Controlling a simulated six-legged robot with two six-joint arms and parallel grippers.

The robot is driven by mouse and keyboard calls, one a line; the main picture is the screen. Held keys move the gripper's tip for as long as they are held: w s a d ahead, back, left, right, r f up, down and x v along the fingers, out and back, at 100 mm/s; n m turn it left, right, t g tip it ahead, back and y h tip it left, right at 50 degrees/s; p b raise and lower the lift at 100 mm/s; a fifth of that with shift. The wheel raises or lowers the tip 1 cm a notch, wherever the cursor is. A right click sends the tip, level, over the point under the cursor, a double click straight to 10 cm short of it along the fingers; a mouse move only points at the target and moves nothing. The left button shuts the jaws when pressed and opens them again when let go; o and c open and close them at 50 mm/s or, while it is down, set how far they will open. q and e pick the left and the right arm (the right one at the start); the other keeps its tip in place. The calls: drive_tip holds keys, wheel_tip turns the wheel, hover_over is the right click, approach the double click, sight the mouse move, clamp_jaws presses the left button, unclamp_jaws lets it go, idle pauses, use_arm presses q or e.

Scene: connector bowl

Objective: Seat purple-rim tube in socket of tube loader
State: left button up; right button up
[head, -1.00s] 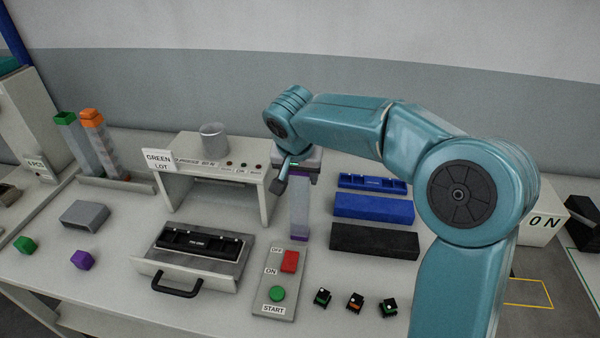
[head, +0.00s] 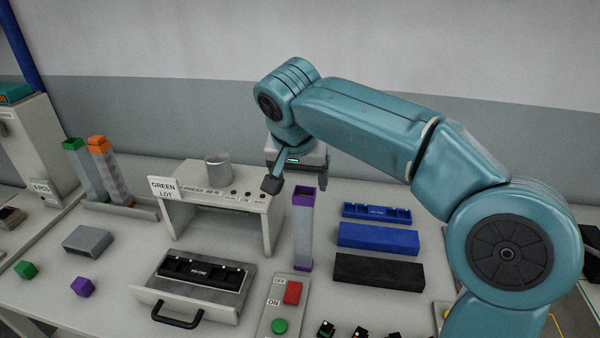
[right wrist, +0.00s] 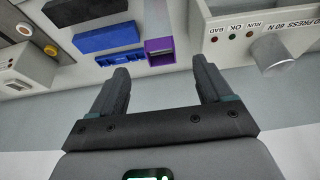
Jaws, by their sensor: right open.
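The purple-rim tube (head: 302,232) stands upright and free on the table, right of the press. Its purple rim is at the top, and purple shows at its foot. I cannot tell whether its foot sits in a socket. In the right wrist view the purple-rim tube (right wrist: 160,50) shows its open end just beyond the fingertips. My right gripper (head: 297,176) is open and empty, close above and behind the tube's top; its open fingers also show in the right wrist view (right wrist: 160,72). No part is clearly the tube loader. My left gripper is out of view.
The press (head: 218,207) with a GREEN LOT sign stands left of the tube. Green-rim (head: 84,170) and orange-rim (head: 109,172) tubes stand at a grey rack. Blue (head: 378,237) and black (head: 378,272) blocks lie to the right. The button panel (head: 285,305) is in front.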

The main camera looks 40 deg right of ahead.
drive_tip(key=b+x, duration=0.1)
drive_tip(key=x, duration=0.5)
drive_tip(key=shift+d+f, duration=0.3)
drive_tip(key=shift+f, duration=0.05)
drive_tip(key=x, duration=0.6)
drive_tip(key=shift+w+f, duration=0.15)
drive_tip(key=shift+w, duration=0.1)
drive_tip(key=shift+s, duration=0.1)
drive_tip(key=shift+c, duration=1.2)
clamp_jaws()
wheel_tip(320, 180, up, 20)
drive_tip(key=p, duration=0.4)
hover_over(305, 206)
drive_tip(key=w+d, duration=0.2)
drive_tip(key=shift+a, duration=0.1)
